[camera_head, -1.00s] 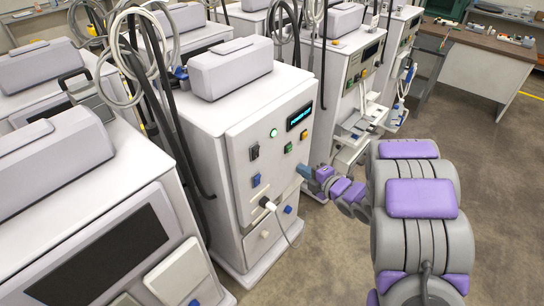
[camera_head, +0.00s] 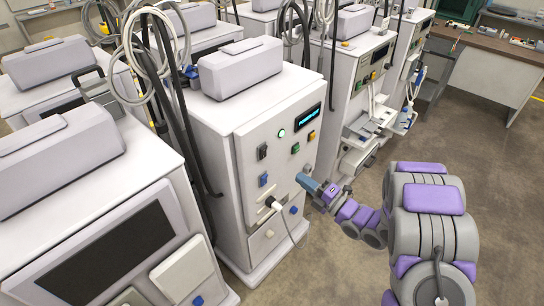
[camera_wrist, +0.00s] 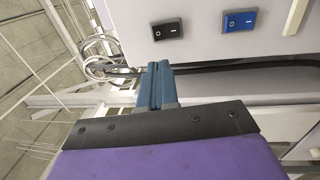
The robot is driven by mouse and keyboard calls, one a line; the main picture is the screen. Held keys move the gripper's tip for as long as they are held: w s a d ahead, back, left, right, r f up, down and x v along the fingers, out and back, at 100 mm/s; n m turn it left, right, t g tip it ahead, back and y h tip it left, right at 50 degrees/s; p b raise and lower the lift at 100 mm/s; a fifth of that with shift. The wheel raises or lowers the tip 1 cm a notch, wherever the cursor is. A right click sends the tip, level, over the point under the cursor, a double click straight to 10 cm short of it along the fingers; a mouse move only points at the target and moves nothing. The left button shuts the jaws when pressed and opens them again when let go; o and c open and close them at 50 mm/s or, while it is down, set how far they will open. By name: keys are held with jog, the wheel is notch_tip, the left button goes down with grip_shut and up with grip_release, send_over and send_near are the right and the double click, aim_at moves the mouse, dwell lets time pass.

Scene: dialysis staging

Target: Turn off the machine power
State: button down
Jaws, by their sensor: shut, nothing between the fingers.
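The machine (camera_head: 215,165) stands in the middle of the head view. Its front panel has a black rocker switch (camera_head: 262,151), a blue rocker switch (camera_head: 263,179) below it, a lit green light (camera_head: 282,133) and a lit display (camera_head: 308,117) with cyan text. The black switch (camera_wrist: 166,29) and blue switch (camera_wrist: 239,20) also show in the wrist view, both marked with a line and a circle. My gripper (camera_head: 303,180) is shut and empty, near the panel's right side, to the right of the blue switch. Its blue fingers (camera_wrist: 155,86) appear apart from both switches in the wrist view.
A white plug (camera_head: 271,202) with a trailing cord sits low on the panel, beside a blue knob (camera_head: 293,209). Other machines crowd the left and back. Open floor (camera_head: 350,255) lies at right.

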aim_at(265, 151)
jog(key=b+x, duration=0.1)
jog(key=x, duration=1.2)
jog(key=shift+w+a+r, duration=0.1)
jog(key=shift+w+a, duration=0.15)
jog(key=shift+a, duration=0.05)
jog(key=shift+a+r+h, duration=0.1)
jog(key=shift+r+h, duration=0.2)
jog(key=shift+r, duration=0.05)
jog(key=shift+w+f, duration=0.1)
jog(key=shift+f, duration=0.1)
